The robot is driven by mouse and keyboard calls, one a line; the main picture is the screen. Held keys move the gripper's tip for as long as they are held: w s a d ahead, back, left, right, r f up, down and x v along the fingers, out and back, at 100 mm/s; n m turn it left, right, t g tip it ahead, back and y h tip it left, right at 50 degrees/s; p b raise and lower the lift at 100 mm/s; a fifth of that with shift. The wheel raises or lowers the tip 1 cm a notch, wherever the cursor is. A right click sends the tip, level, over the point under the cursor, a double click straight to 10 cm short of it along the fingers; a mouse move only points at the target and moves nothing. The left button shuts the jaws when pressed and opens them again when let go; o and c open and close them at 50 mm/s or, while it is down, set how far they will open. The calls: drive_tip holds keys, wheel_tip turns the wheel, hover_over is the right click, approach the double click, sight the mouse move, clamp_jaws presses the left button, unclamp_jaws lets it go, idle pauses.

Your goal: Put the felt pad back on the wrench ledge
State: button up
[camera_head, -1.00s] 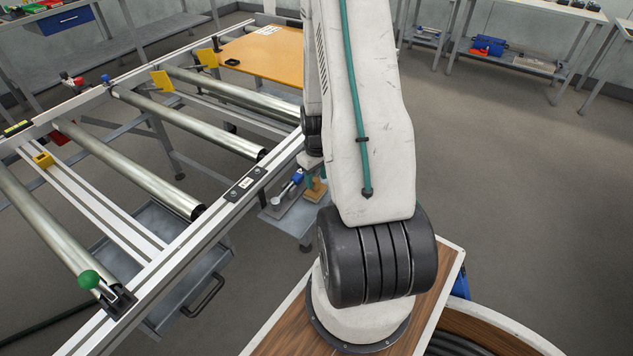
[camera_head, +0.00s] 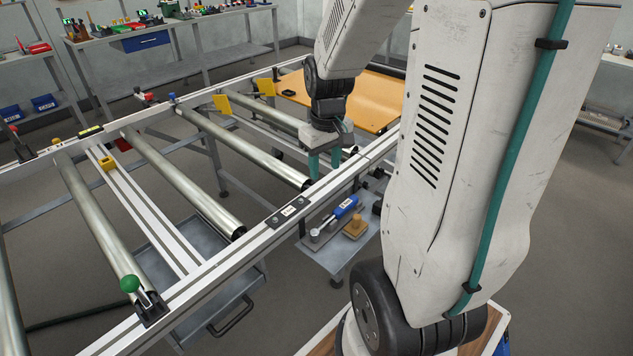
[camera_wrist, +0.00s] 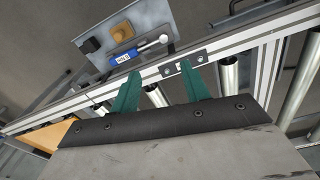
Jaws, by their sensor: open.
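The wrench ledge (camera_head: 335,262) is a grey shelf on the outer side of the roller frame; it also shows in the wrist view (camera_wrist: 153,16). A blue-handled wrench (camera_head: 335,219) and a tan block with a knob (camera_head: 355,229) rest on it. A dark square piece (camera_wrist: 90,46) lies near the ledge's edge in the wrist view; I cannot tell if it is the felt pad. Nothing else is clearly the pad. My gripper (camera_head: 324,170) is open with green fingers, over the frame rail beside the ledge. In the wrist view its fingers (camera_wrist: 161,78) hold nothing.
The roller frame has steel rollers (camera_head: 180,177) and a long side rail (camera_head: 225,252). An orange board (camera_head: 368,98) lies at its far end. A grey drawer or tray (camera_head: 215,310) hangs below.

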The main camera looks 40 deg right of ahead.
drive_tip(key=s+a+r+n, duration=0.1)
drive_tip(key=s+a+r, duration=1.2)
drive_tip(key=a, duration=0.4)
drive_tip(key=shift+s+a+t, duration=0.2)
drive_tip(key=shift+s+t, duration=0.1)
drive_tip(key=shift+s, duration=0.45)
